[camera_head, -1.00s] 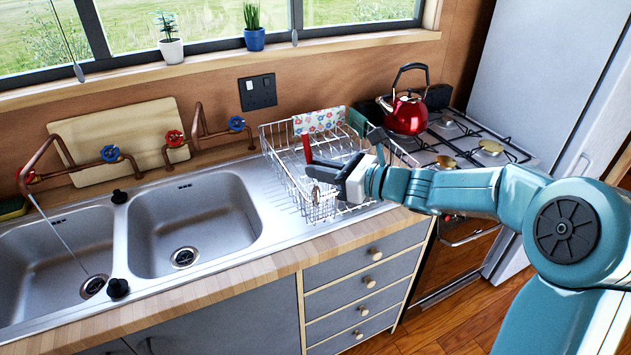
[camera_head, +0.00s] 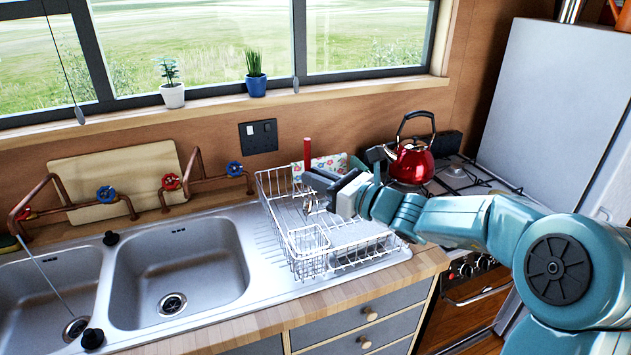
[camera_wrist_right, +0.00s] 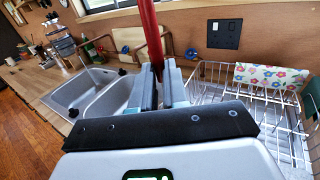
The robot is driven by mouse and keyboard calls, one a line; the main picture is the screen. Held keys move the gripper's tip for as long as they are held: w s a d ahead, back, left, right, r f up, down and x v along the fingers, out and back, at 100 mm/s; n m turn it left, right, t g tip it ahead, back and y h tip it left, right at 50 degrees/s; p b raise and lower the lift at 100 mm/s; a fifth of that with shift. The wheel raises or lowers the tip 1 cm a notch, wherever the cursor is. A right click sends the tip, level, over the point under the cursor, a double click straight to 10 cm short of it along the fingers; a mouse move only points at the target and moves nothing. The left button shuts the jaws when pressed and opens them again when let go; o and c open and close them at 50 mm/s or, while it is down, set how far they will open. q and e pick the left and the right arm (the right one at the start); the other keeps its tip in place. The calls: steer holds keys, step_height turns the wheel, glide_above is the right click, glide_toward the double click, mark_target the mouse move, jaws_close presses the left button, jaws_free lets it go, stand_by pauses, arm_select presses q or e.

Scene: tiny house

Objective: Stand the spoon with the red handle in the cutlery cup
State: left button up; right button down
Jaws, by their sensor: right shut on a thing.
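My right gripper (camera_head: 318,183) is shut on the spoon with the red handle (camera_head: 307,153). The spoon hangs roughly upright, its handle above the fingers and its metal end showing below them, over the wire dish rack (camera_head: 265,193). In the right wrist view the red handle (camera_wrist_right: 150,35) rises from between the fingers (camera_wrist_right: 158,88). A small wire basket at the rack's front left corner looks like the cutlery cup (camera_head: 308,252); it is below the gripper and nearer to me. The spoon is apart from it. My left gripper is not in view.
A steel double sink (camera_head: 180,265) lies left of the rack. A red kettle (camera_head: 411,163) stands on the stove behind my right arm. A flowered cloth (camera_head: 328,168) hangs at the rack's back. Copper pipes with red and blue valves run along the wall.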

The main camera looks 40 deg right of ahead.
mark_target(308, 202)
step_height(308, 202, down, 4)
steer(key=shift+r+b, duration=0.25)
steer(key=shift+b, duration=0.95)
step_height(308, 202, down, 4)
steer(key=b, duration=0.2)
steer(key=shift+r+b, duration=0.2)
steer(key=shift+b, duration=0.2)
step_height(308, 202, down, 6)
steer(key=b, duration=0.6)
steer(key=c, duration=1.1)
jaws_free()
steer(key=shift+o, duration=0.2)
